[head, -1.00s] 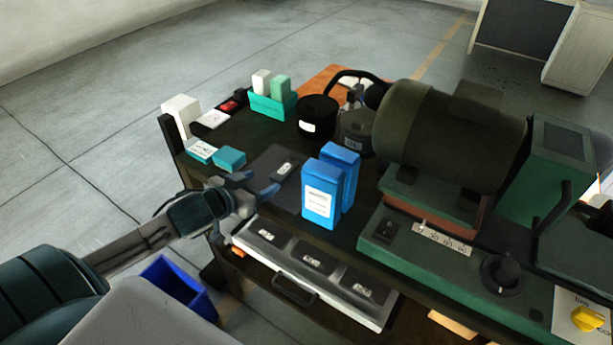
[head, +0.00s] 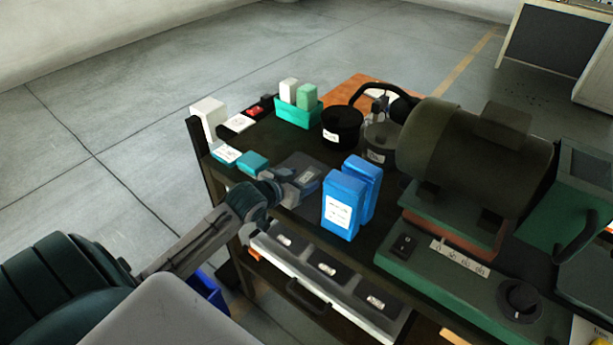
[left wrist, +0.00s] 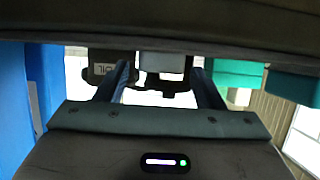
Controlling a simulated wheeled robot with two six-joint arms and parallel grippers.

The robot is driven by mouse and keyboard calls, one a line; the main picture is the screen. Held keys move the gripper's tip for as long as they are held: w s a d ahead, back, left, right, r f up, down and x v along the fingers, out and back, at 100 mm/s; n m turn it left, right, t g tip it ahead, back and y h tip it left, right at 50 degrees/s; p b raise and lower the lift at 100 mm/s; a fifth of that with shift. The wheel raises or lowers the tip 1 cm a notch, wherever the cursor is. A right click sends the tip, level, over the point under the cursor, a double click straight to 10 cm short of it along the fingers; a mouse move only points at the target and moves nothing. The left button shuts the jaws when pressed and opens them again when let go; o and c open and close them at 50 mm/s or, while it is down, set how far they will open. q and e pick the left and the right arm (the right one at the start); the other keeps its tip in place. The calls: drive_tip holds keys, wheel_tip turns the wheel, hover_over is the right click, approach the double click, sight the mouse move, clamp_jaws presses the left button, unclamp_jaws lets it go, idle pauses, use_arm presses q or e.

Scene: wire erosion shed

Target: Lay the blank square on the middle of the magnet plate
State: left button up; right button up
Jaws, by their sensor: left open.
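A dark flat plate (head: 297,161), which I take for the magnet plate, lies on the bench left of the blue boxes. My left gripper (head: 298,184) is low over this plate, coming in from the left. Its two fingers also show in the left wrist view (left wrist: 163,85), apart, with nothing clearly held between them. A small grey-blue patch shows at the fingertips in the head view; I cannot tell whether it is the blank square. I cannot make out the blank for sure elsewhere. My right gripper is not in view.
Two blue boxes (head: 341,207) stand close right of the gripper. Teal boxes (head: 252,162) lie to its left. A black pot (head: 342,127) and jar (head: 379,145) stand behind, beside a large dark machine (head: 470,150). A tray with labelled compartments (head: 303,268) is below.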

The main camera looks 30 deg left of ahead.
use_arm(q)
drive_tip(key=shift+x, duration=1.05)
clamp_jaws()
drive_tip(key=shift+r, duration=0.1)
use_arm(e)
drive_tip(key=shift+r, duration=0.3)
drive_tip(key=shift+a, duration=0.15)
